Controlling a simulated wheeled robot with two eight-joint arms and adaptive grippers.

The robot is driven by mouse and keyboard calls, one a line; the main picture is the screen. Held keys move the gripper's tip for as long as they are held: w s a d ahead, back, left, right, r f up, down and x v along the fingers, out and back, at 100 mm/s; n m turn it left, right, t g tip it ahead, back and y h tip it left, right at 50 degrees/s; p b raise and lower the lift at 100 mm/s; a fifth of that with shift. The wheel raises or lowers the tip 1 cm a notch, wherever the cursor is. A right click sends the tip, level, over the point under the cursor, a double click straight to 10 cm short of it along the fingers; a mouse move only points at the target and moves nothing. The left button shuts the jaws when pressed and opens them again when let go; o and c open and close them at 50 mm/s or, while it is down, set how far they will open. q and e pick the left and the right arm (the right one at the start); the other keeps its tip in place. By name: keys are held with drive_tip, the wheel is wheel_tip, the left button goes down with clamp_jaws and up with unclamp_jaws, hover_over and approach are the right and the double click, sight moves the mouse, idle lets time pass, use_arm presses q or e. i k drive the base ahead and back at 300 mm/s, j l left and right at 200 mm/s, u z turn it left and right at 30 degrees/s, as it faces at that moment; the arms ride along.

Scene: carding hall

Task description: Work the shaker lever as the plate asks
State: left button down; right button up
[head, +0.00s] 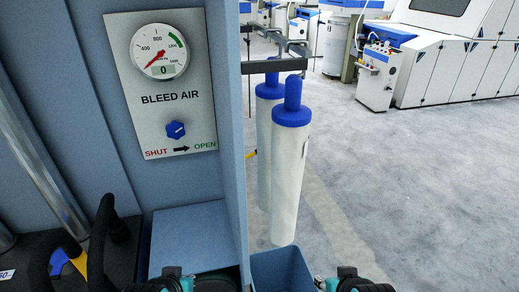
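A grey plate (186,100) marked BLEED AIR is fixed upright on the blue-grey cabinet. Its round gauge (160,50) has a red needle pointing to the lower left and a small window showing 0. Below is a blue knob (176,130), above the words SHUT and OPEN with a black arrow pointing from SHUT to OPEN. I cannot tell the knob's exact setting. No part is clearly recognisable as the shaker lever; black curved bars (103,220) rise at the lower left beside a blue and yellow piece (70,263). Neither gripper's fingertips show; only teal arm parts of mine show at the bottom edge.
Two white cylinders with blue tops (290,165) hang from a dark bar (285,64) just right of the cabinet edge. A blue bin (282,270) is below them. The grey floor (420,190) to the right is clear. White machines (450,70) stand far back.

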sight(255, 152)
drive_tip(key=k, duration=0.65)
drive_tip(key=z, duration=2.5)
drive_tip(key=i+j, duration=0.15)
drive_tip(key=i, duration=0.4)
drive_tip(key=i+j, duration=0.15)
drive_tip(key=i, duration=0.45)
drive_tip(key=i+j+u, duration=0.1)
drive_tip(key=i+u, duration=0.7)
drive_tip(key=i, duration=0.15)
drive_tip(key=i+l+u, duration=0.25)
drive_tip(key=i+u, duration=0.2)
drive_tip(key=i+j+u, duration=0.5)
drive_tip(key=i+u, duration=0.2)
drive_tip(key=u, duration=0.15)
drive_tip(key=i+u, duration=0.8)
drive_tip(key=i+l+u, duration=0.25)
drive_tip(key=i+u, duration=0.45)
drive_tip(key=i, duration=0.35)
